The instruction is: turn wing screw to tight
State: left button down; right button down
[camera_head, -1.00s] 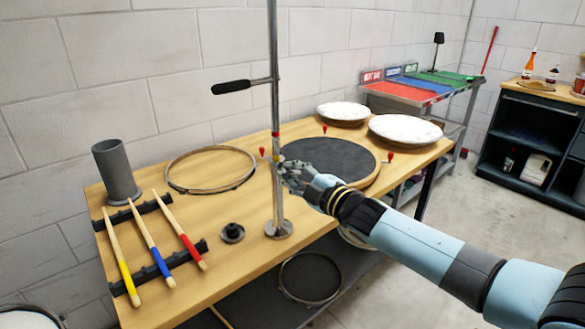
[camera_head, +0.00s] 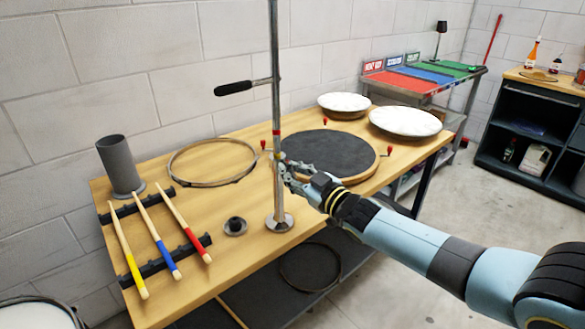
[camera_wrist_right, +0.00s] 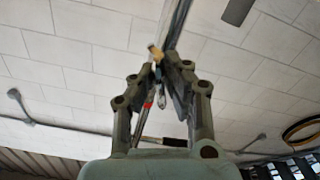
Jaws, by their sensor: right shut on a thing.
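A metal stand pole (camera_head: 276,105) with a red band rises from a round base (camera_head: 279,222) near the front of the wooden bench. My right gripper (camera_head: 285,167) is at the pole, a little below the red band. In the right wrist view its fingertips (camera_wrist_right: 164,66) are close together around a small brass-coloured wing screw (camera_wrist_right: 156,52) beside the pole. The fingers largely hide the screw in the head view, so its angle cannot be read there. My left gripper is not in view.
A black-gripped side arm (camera_head: 233,88) sticks out left from the pole. A dark round drum pad (camera_head: 330,153) with red-tipped screws lies right behind my gripper. A hoop (camera_head: 212,160), drumsticks on a rack (camera_head: 160,265) and a grey cylinder (camera_head: 120,165) are at left.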

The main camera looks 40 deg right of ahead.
jog(key=shift+f+m, duration=0.1)
jog(key=shift+m, duration=0.8)
jog(key=c, duration=1.4)
grip_release()
jog(key=shift+s, duration=0.3)
jog(key=s, duration=0.7)
jog(key=s+d, duration=0.1)
jog(key=s, duration=0.3)
jog(key=shift+s, duration=0.25)
